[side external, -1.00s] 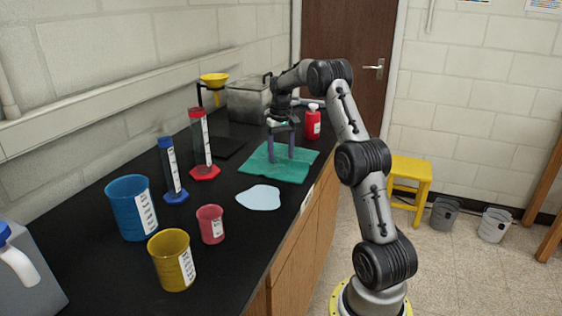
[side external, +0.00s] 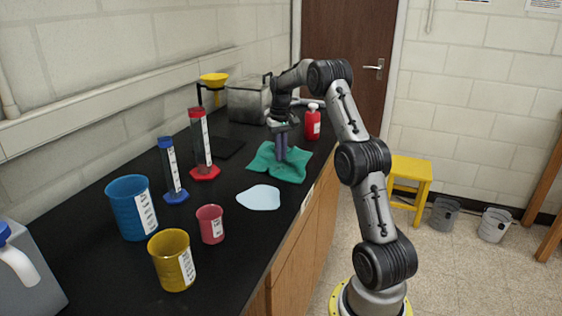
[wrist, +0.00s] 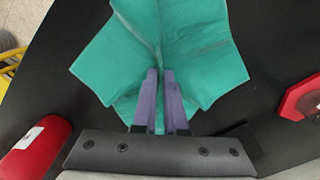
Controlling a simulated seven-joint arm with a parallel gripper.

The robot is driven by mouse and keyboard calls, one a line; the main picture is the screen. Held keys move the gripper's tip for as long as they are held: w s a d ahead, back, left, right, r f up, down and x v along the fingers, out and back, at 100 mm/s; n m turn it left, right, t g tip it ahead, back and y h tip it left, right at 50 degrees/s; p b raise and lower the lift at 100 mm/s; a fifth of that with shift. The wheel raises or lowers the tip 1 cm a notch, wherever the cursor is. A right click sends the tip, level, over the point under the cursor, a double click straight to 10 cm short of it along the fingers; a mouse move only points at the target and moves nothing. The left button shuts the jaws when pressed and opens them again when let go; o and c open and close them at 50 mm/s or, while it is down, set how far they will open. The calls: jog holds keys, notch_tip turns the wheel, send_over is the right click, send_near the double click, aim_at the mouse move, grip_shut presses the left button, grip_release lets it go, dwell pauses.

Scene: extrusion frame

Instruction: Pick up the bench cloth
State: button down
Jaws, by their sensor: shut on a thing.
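The bench cloth (side external: 290,169) is a green sheet on the black bench top. In the wrist view the cloth (wrist: 190,40) is bunched into a fold that runs up from between my fingers, and its outer parts spread out on the bench. My gripper (side external: 281,158) points down at the middle of the cloth. In the wrist view its purple fingers (wrist: 160,75) are close together, shut on the gathered cloth. The cloth still appears to rest on the bench. The pinched part between the fingertips is mostly hidden.
A pale blue puddle (side external: 259,197) lies in front of the cloth. A red bottle (side external: 312,122) stands behind it to the right. Red (side external: 201,150) and blue (side external: 171,170) cylinders stand left. Blue (side external: 130,208), yellow (side external: 172,260) and pink (side external: 210,224) beakers stand nearer the camera.

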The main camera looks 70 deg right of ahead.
notch_tip(320, 180, up, 12)
dwell(0.6)
jog(key=shift+r, duration=0.1)
notch_tip(320, 180, up, 9)
dwell(0.4)
